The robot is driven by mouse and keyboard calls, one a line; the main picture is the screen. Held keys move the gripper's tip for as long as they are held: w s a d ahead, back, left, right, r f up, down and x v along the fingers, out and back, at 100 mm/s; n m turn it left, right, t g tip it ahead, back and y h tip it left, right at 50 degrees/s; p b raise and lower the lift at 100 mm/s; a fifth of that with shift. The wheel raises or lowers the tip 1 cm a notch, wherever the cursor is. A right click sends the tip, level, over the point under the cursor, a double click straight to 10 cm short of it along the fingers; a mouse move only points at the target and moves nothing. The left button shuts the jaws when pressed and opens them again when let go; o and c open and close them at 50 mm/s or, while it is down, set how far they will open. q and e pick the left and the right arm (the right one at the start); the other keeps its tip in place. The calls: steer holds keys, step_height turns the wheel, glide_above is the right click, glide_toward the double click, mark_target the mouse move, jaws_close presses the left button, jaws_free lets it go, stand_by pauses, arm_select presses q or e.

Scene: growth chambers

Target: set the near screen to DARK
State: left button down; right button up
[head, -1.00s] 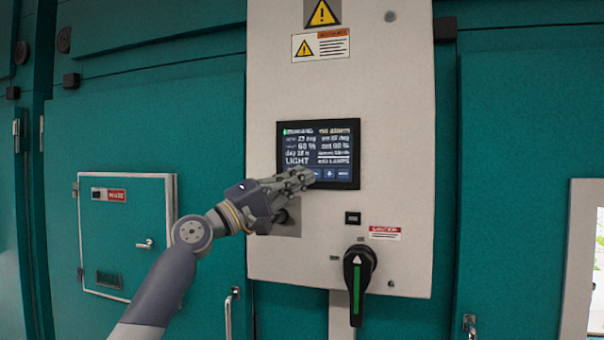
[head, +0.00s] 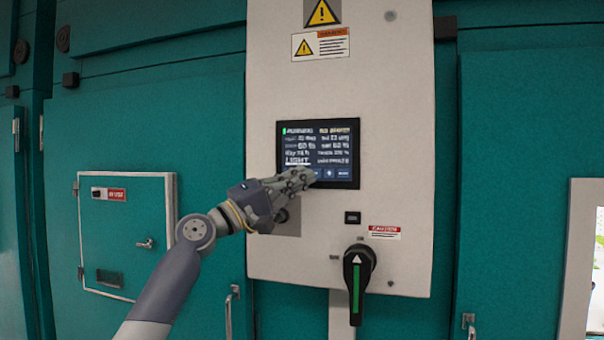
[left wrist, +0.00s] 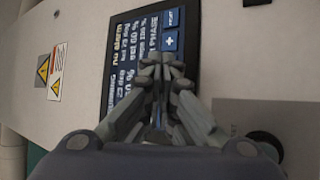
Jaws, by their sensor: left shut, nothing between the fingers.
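The near screen (head: 318,150) is a dark panel with white text on the pale control cabinet. Its lower left text reads LIGHT, with a row of blue buttons along the bottom edge. My left gripper (head: 312,176) is shut and empty, with its fingertips at the lower edge of the screen, over the left part of the button row. In the left wrist view the screen (left wrist: 125,55) appears turned, and the closed fingertips of my left gripper (left wrist: 162,62) cover part of it beside a blue plus-like button (left wrist: 169,40). Whether they touch the glass cannot be told. My right gripper is not in view.
The cabinet (head: 400,90) also carries a black rotary handle (head: 357,270) with a green stripe below the screen, and a small black switch (head: 352,217). A small teal door (head: 128,235) with a latch is at the left. Warning labels sit above.

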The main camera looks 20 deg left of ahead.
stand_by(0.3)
arm_select(q)
steer(key=shift+s, duration=0.7)
steer(key=s, duration=0.5)
steer(key=shift+a, duration=0.1)
stand_by(0.9)
stand_by(1.8)
